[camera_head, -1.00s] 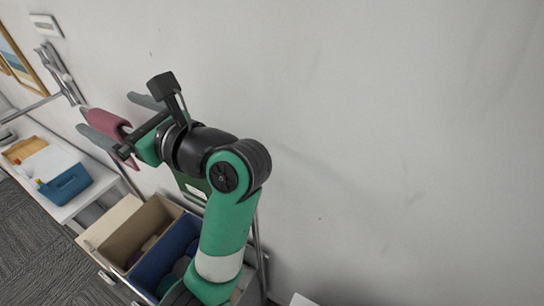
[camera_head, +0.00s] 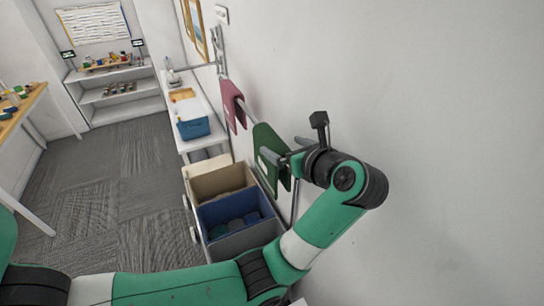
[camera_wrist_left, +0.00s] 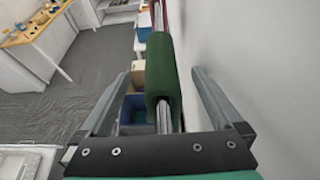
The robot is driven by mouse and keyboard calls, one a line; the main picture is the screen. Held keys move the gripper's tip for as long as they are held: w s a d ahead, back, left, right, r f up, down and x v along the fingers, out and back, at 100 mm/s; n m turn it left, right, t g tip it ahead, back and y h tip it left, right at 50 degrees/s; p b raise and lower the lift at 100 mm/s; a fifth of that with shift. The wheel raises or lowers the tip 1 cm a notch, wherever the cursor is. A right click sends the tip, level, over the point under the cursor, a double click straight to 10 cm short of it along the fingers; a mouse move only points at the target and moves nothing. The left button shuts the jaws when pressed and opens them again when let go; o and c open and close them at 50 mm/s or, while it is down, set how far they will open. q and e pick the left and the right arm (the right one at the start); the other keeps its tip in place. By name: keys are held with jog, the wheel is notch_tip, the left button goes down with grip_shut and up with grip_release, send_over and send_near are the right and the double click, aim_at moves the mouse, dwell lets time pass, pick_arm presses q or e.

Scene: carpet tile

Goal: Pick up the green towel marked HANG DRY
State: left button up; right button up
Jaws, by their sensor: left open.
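The green towel (camera_head: 270,138) hangs folded over a metal rail along the wall, with a pale tag whose words are too small to read. It also shows in the left wrist view (camera_wrist_left: 161,70), draped over the rail and lying between the two fingers. My left gripper (camera_head: 286,147) is open at the near end of the towel, with one finger on each side and gaps between fingers and cloth in the wrist view. My right gripper is not in view.
A dark red towel (camera_head: 232,104) hangs further along the rail. Below stands a sorter with tan, blue and grey bins (camera_head: 215,208), cloths in the blue one. Beyond are a white bench (camera_head: 184,135) with a blue box (camera_head: 194,127) and shelves. Carpet at left is open.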

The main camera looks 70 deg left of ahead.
aim_at(273, 137)
pick_arm(q)
jog(key=a, duration=0.1)
jog(key=a+p, duration=0.1)
jog(key=a, duration=0.2)
jog(key=shift+s+a+f, duration=0.1)
jog(key=shift+a+f, duration=0.15)
jog(key=shift+f, duration=0.1)
jog(key=shift+a+f, duration=0.2)
jog(key=shift+a, duration=0.1)
grip_shut()
